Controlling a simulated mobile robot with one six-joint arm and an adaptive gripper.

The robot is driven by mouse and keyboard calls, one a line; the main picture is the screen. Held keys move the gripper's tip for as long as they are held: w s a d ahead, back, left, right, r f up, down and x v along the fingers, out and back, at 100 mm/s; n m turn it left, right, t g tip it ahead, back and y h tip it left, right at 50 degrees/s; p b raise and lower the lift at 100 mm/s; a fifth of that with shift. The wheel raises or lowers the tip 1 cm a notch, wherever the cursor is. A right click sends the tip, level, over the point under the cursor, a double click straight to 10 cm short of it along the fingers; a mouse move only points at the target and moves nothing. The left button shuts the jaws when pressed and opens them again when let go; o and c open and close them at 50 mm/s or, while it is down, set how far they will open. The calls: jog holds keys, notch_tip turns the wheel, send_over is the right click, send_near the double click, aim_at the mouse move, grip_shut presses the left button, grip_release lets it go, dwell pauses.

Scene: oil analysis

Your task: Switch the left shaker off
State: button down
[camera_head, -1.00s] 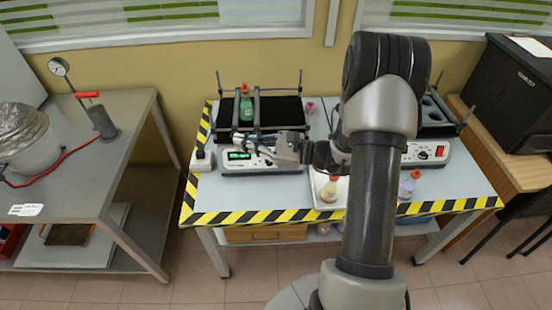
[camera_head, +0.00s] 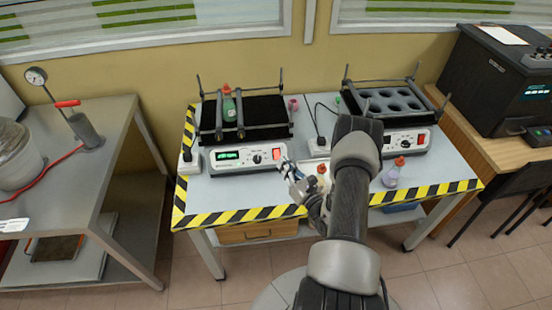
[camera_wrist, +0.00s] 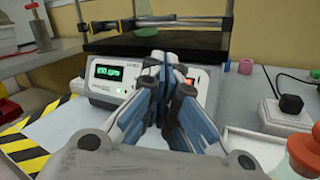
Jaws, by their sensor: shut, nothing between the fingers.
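The left shaker (camera_head: 222,162) stands at the left of the bench, its green display (camera_head: 228,155) lit. A bottle with green contents and a red cap (camera_head: 229,108) is held on its black platform. Its red switch (camera_head: 277,154) is at the right end of the front panel. My gripper (camera_head: 287,165) is shut and empty, just in front of and below the switch. In the wrist view my closed fingers (camera_wrist: 165,68) cover part of the panel's right side. The display also shows there (camera_wrist: 108,72). I cannot tell whether the fingertips touch the panel.
A second shaker (camera_head: 406,141) with a holed rack stands to the right. A red-capped flask (camera_head: 322,172) is close to my gripper, and a purple flask (camera_head: 391,175) is farther right. A black power plug (camera_wrist: 291,104) shows in the wrist view. Striped tape (camera_head: 240,215) marks the bench's front edge.

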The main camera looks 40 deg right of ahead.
jog(key=b, duration=0.5)
send_near(274, 150)
jog(key=w+r, duration=0.2)
jog(key=w, duration=0.1)
jog(key=shift+w+f+b, duration=0.5)
jog(key=shift+w+b, duration=0.1)
jog(key=shift+b, duration=0.2)
dwell(0.6)
jog(key=shift+w+d+f+b, duration=0.2)
jog(key=shift+w+f+b, duration=0.1)
jog(key=shift+b, duration=0.2)
jog(key=shift+w+d+f+b, duration=0.1)
jog(key=shift+w+d+b, duration=0.1)
jog(key=shift+b, duration=0.1)
dwell(0.4)
jog(key=shift+a, duration=0.1)
jog(key=shift+s+a+r+p, duration=0.25)
jog(key=shift+s+r+p, duration=0.2)
jog(key=shift+s, duration=0.1)
